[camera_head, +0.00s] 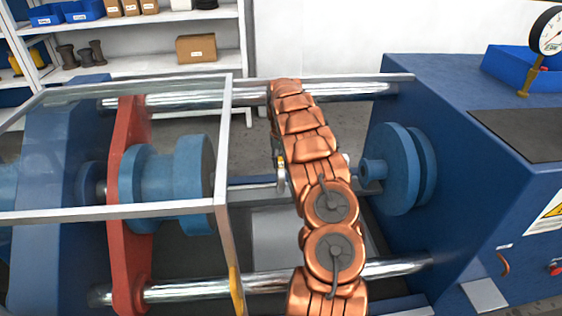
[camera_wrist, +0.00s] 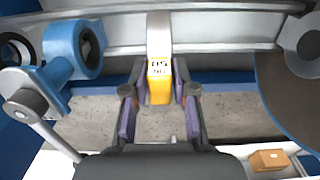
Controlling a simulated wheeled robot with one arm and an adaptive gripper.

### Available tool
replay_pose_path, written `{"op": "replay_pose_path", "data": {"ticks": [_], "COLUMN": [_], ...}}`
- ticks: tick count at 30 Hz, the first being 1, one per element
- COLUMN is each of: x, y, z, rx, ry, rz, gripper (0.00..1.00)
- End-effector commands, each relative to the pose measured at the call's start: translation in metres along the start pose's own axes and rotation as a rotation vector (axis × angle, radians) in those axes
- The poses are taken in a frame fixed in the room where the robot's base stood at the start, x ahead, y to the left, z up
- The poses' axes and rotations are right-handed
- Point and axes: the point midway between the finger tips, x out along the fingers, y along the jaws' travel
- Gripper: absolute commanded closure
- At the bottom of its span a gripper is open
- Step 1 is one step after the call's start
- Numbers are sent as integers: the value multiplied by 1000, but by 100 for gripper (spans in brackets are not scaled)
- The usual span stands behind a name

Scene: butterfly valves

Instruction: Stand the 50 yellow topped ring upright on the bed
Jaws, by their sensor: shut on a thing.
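The yellow topped ring shows in the wrist view, with its yellow block and white label (camera_wrist: 160,83) between my fingers. The label's print looks upside down and seems to read 50. A pale narrow part runs away from the block; the ring's opening is not visible. My gripper (camera_wrist: 160,96) is shut on the yellow block. In the head view a small edge-on part of the ring (camera_head: 282,174) shows left of my arm, which hides the gripper. The grey bed (camera_head: 270,240) lies below, partly covered by my arm. I cannot tell whether the ring touches it.
A blue flanged hub (camera_head: 400,170) stands right of my arm, and another blue hub (camera_head: 190,180) left, beside a red plate (camera_head: 128,200). Steel rods (camera_head: 195,290) run front and back. A clear guard with a grey frame (camera_head: 224,150) stands close left of my arm.

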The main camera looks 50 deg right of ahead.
Motion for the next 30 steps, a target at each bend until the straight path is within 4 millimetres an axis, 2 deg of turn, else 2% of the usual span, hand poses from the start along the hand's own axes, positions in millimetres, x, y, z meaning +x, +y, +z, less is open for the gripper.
{"op": "replay_pose_path", "data": {"ticks": [30], "x": [9], "y": [0], "z": [0], "rx": [1], "ry": [1], "rz": [0], "gripper": [100]}}
